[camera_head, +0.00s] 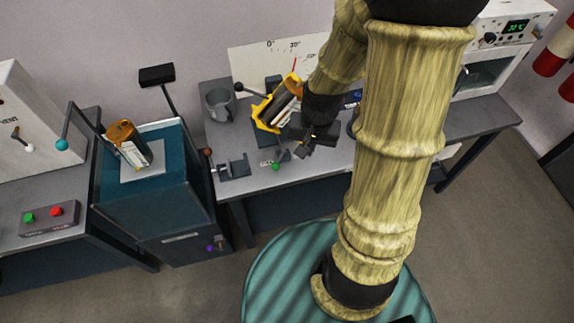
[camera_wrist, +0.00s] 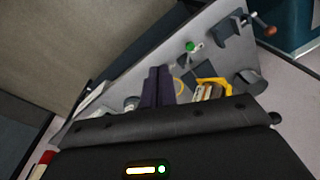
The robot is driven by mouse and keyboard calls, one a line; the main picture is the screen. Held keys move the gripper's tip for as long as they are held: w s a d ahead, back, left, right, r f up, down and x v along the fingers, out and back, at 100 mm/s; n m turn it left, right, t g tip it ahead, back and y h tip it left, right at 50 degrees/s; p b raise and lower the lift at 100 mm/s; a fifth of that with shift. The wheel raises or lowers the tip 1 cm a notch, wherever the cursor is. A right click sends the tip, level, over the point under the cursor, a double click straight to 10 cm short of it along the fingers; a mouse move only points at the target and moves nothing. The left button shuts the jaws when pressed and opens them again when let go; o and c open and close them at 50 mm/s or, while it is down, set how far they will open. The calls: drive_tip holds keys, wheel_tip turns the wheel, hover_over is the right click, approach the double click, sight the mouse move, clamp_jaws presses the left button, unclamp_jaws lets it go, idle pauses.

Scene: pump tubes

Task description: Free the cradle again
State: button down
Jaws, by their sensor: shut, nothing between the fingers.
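The yellow cradle (camera_head: 262,120) stands tilted on the grey bench in front of a white angle scale. A block-like thing with white and brown faces (camera_head: 283,103) lies in it, with an orange part at its upper end. In the wrist view the yellow cradle (camera_wrist: 222,82) and its contents show just right of my fingers. My gripper (camera_head: 306,150) is just right of the cradle, apart from it as far as I can tell. Its two dark fingers (camera_wrist: 158,74) are together with nothing between them. My arm hides part of the bench behind.
A black-knobbed lever (camera_head: 239,87) and a grey mug (camera_head: 218,105) stand left of the cradle. A green knob (camera_head: 276,166) and a grey clamp (camera_head: 234,168) are at the bench's front. A teal cabinet (camera_head: 150,197) bears another orange-and-white thing (camera_head: 127,142). An oven-like device stands at right.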

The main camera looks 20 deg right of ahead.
sight(279, 160)
drive_tip(key=w+d+f+m+t+y+b, duration=0.1)
drive_tip(key=w+d+f+m+y, duration=0.2)
drive_tip(key=f+m, duration=0.5)
drive_tip(key=w+d+f+m+t+y+b, duration=0.1)
drive_tip(key=w+d+f+m+y, duration=0.2)
drive_tip(key=f+m, duration=0.5)
drive_tip(key=shift+w+d+f+m+t, duration=0.3)
drive_tip(key=shift+w+d+f+m, duration=0.2)
drive_tip(key=shift+m, duration=0.7)
drive_tip(key=p+x, duration=0.1)
drive_tip(key=x, duration=0.4)
drive_tip(key=p+x, duration=0.1)
drive_tip(key=x, duration=0.4)
drive_tip(key=shift+s+a+r, duration=0.15)
drive_tip(key=shift+a+r, duration=0.05)
drive_tip(key=shift+a, duration=0.05)
drive_tip(key=shift+w+a+f+p, duration=0.2)
drive_tip(key=shift+w+a+p, duration=0.3)
drive_tip(key=shift+a, duration=0.3)
drive_tip(key=shift+w+a+f+p, duration=0.2)
drive_tip(key=shift+w+a+p, duration=0.25)
drive_tip(key=shift+a, duration=0.35)
drive_tip(key=shift+w, duration=0.1)
